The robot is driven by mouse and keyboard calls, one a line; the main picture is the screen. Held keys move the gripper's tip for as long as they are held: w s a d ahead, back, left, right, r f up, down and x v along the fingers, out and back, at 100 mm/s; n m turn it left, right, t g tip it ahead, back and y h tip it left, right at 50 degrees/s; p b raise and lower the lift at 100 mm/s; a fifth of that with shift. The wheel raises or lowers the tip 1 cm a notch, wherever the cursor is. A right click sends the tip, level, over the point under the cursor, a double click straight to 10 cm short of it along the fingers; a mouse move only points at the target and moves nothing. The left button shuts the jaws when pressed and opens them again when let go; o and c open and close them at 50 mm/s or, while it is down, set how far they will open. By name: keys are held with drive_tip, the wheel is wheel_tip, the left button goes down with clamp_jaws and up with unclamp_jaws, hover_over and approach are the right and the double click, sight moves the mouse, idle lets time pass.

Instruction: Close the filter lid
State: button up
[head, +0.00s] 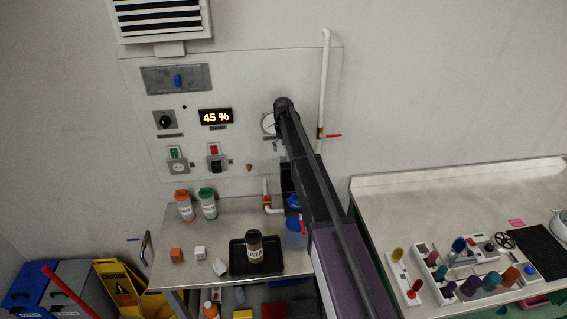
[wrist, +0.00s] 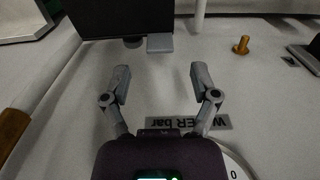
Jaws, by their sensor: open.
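In the wrist view my gripper (wrist: 161,78) is open and empty, its two fingers spread in front of the pale wall panel. Beyond the fingertips, at the top, is a dark box-like part (wrist: 120,18) with a small grey block (wrist: 160,43) at its lower edge. A dark box (head: 287,176) also shows partly behind my arm in the head view. No part is clearly marked as the filter lid, so I cannot tell which it is or how far open. My arm hides my gripper in the head view.
A round gauge (head: 268,124) sits beside my arm; a white pipe (head: 324,85) with a red-handled valve (head: 332,135) is to its right. A brass fitting (wrist: 241,45) protrudes from the panel. Below are a bench with bottles and a black tray (head: 235,265).

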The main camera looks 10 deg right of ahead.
sight(283, 158)
drive_tip(key=shift+f+b, duration=2.4)
drive_tip(key=shift+f, duration=0.3)
clamp_jaws()
